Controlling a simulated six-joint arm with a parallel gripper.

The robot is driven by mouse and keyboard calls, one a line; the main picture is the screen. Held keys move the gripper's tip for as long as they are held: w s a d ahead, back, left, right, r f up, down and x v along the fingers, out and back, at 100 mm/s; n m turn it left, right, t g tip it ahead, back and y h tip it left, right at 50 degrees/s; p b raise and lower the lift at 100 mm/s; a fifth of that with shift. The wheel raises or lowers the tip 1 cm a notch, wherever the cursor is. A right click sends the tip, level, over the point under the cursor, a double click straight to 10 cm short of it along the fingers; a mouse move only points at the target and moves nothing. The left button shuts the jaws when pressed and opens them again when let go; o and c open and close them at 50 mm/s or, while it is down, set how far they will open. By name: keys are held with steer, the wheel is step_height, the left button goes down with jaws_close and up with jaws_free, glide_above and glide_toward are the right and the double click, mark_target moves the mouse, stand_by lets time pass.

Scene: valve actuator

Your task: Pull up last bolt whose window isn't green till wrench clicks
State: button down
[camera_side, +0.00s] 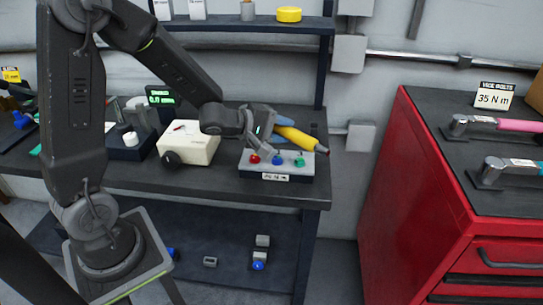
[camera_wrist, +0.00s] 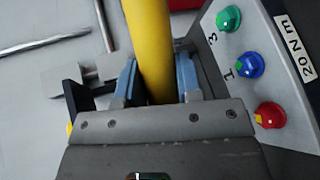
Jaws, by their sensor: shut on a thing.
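My gripper (camera_side: 268,128) is shut on the yellow handle (camera_side: 304,138) of a wrench, above the back of a bolt block. In the wrist view, the blue pads of my gripper (camera_wrist: 158,80) press on both sides of the yellow handle (camera_wrist: 148,35). The block (camera_side: 308,172) has a red bolt cap (camera_side: 254,159), a blue cap (camera_side: 277,160) and a green cap (camera_side: 300,161). The wrench head is hidden.
A white box (camera_side: 190,143) and a green-digit display (camera_side: 160,97) stand left of the block. A shelf (camera_side: 235,25) hangs above. A "20 N m" label (camera_wrist: 296,46) is on the block. The red cabinet (camera_side: 400,180) at right bears pink-handled (camera_side: 515,124) and light-blue-handled (camera_side: 525,164) wrenches.

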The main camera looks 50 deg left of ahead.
steer(key=shift+r, duration=0.15)
steer(key=shift+s+d+r+m+g+h, duration=0.15)
steer(key=shift+s+d+m+h, duration=0.1)
steer(key=shift+m+h, duration=0.2)
steer(key=shift+s+d+r+m+g+h, duration=0.1)
steer(key=shift+s+m+g+h, duration=0.1)
steer(key=shift+m+h, duration=0.25)
steer(key=s+m+g+h, duration=0.7)
steer(key=s+m+g, duration=0.3)
steer(key=s, duration=0.5)
steer(key=shift+d+m+h, duration=0.4)
steer(key=shift+d+m, duration=0.05)
steer(key=shift+m, duration=0.05)
steer(key=shift+f, duration=3.6)
steer(key=shift+a, duration=0.1)
